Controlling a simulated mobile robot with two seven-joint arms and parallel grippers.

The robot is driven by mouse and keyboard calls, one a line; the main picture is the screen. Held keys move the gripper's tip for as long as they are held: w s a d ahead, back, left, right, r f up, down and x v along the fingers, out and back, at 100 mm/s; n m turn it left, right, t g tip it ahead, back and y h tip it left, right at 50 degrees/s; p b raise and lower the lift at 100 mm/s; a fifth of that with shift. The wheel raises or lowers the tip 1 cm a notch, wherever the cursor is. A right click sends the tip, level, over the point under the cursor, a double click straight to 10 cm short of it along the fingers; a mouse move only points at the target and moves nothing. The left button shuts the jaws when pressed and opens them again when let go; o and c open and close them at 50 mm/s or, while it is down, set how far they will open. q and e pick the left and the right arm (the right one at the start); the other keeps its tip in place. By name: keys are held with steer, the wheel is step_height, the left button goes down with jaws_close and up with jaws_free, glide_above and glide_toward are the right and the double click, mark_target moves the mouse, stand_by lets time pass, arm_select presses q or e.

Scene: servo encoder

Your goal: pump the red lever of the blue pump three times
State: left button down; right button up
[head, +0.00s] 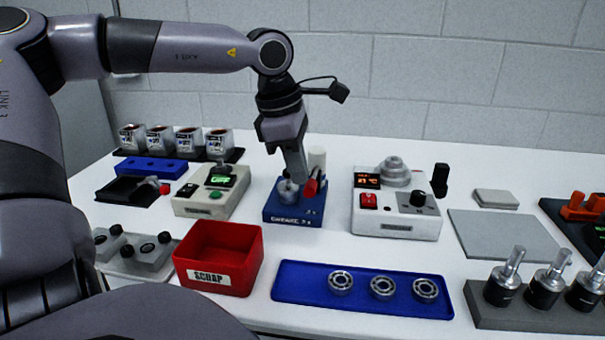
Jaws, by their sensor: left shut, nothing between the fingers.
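The blue pump (291,212) stands in the middle of the white table, with a grey metal part and a white cylinder (317,158) on it. Its red lever (311,187) shows at the pump's right side, partly hidden by my fingers. My left gripper (302,177) points down over the pump from above. Its fingers are shut with nothing between them, and the tips are right beside the red lever. I cannot tell if they touch it. My right gripper is not in view.
A red scrap bin (218,259) and a blue tray (361,290) with bearings stand in front of the pump. A beige device (211,192) is to its left and a white device (396,205) to its right. Dark cylindrical parts stand on a grey block (540,315) at front right.

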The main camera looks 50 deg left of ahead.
arm_select(q)
steer(key=s+v, duration=0.1)
steer(key=v, duration=0.7)
steer(key=shift+d, duration=0.4)
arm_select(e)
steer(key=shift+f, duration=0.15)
arm_select(q)
steer(key=shift+r, duration=0.2)
